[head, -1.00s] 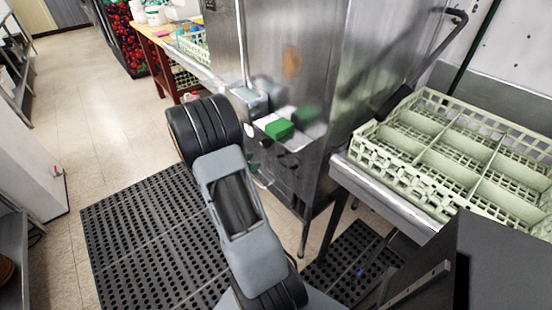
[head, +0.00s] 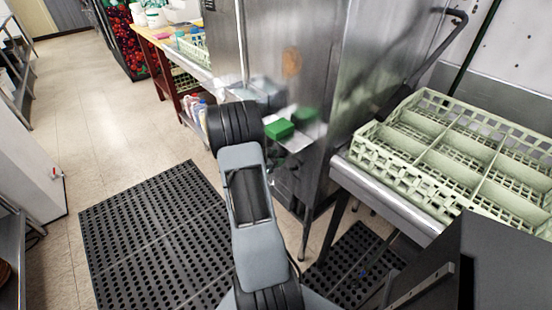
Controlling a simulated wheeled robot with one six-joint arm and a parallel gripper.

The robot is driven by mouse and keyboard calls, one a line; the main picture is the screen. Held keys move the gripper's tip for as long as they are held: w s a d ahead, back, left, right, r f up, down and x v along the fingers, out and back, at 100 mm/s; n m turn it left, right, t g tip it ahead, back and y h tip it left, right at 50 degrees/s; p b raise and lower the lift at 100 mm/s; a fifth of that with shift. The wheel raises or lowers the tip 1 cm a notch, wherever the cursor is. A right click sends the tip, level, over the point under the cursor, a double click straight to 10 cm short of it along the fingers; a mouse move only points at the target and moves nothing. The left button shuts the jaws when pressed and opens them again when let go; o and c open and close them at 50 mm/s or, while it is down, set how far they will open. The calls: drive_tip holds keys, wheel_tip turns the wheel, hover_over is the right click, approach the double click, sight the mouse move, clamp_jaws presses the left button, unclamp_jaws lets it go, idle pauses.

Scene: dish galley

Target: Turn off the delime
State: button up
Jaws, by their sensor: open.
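The stainless dish machine (head: 350,75) stands in the middle of the head view. Its front carries a blurred box-like fitting (head: 262,92) and a ledge with a green block (head: 279,129). A lower front panel (head: 287,185) is partly covered by my arm. No delime switch or its position can be made out; it is hidden or too small and blurred. My arm rises from the bottom middle, and its dark joint is in front of the machine's left side. My gripper does not show; it seems hidden behind the arm.
A pale green dish rack (head: 420,170) sits on a steel counter (head: 385,205) at the right, close to the machine. A table (head: 150,32) with containers stands at the back left. Black perforated mats (head: 150,225) cover the floor; tiled floor at left is clear.

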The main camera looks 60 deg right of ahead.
clamp_jaws()
idle(0.3)
drive_tip(key=shift+f, duration=0.1)
wheel_tip(320, 180, down, 4)
drive_tip(key=g+h+b, duration=0.1)
drive_tip(key=h+b, duration=0.3)
drive_tip(key=b, duration=0.5)
drive_tip(key=g+h+b, duration=0.2)
drive_tip(key=h+b, duration=0.3)
drive_tip(key=b, duration=0.3)
drive_tip(key=shift+b, duration=0.4)
